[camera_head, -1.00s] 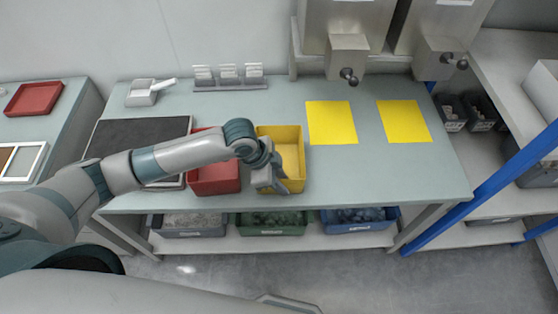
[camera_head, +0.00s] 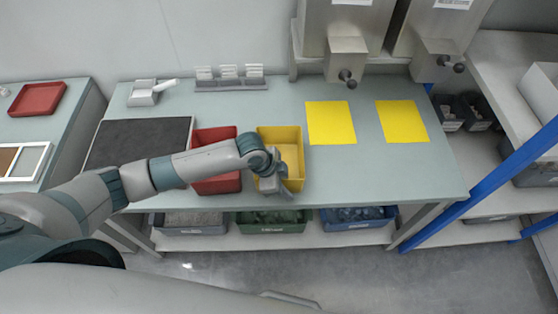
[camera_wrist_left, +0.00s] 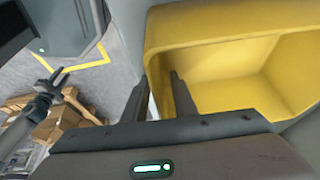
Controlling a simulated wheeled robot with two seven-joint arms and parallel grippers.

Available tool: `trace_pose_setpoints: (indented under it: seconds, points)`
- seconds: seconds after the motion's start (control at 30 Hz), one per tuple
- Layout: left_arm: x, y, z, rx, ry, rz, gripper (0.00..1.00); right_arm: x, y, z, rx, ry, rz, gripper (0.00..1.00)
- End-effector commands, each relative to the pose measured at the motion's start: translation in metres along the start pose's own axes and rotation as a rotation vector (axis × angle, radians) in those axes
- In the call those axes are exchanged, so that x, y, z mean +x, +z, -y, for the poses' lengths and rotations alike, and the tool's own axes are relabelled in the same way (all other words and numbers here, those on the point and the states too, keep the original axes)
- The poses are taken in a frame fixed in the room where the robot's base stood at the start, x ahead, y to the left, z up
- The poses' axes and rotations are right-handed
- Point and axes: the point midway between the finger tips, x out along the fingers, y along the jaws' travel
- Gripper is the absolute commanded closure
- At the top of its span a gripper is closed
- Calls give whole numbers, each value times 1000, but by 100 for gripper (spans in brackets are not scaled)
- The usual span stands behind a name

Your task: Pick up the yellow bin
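The yellow bin (camera_head: 293,133) stands on the grey-green workbench (camera_head: 380,180), right of the red bin. Its near left part is hidden behind my left gripper (camera_head: 275,192) in the head view. In the left wrist view the yellow bin (camera_wrist_left: 235,70) fills the upper right. My left gripper (camera_wrist_left: 158,88) straddles the bin's wall, one finger inside and one outside. A strip of pale surface shows between the outer finger and the wall, so the fingers look partly open.
The red bin (camera_head: 228,183) stands close to the left of the yellow bin. A dark mat (camera_head: 135,140) lies further left. Two yellow sheets (camera_head: 331,122) and (camera_head: 401,121) lie to the right. Dispensers (camera_head: 345,58) overhang the back. The bench's front right is clear.

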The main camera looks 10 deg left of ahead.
Motion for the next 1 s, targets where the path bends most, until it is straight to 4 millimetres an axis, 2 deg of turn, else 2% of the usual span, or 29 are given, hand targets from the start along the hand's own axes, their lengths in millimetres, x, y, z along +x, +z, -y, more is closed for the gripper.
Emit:
trace_pose_setpoints:
  seconds: [0.63, 0.73, 1.0]
  points:
    - [2, 1, 0, 0, 0, 0, 75, -1, 0, -1, 0, 1, 1, 69]
    - [2, 1, 0, 0, 0, 0, 99, -1, 0, -1, 0, 1, 1, 69]
    - [2, 1, 0, 0, 0, 0, 100, -1, 0, -1, 0, 1, 0, 69]
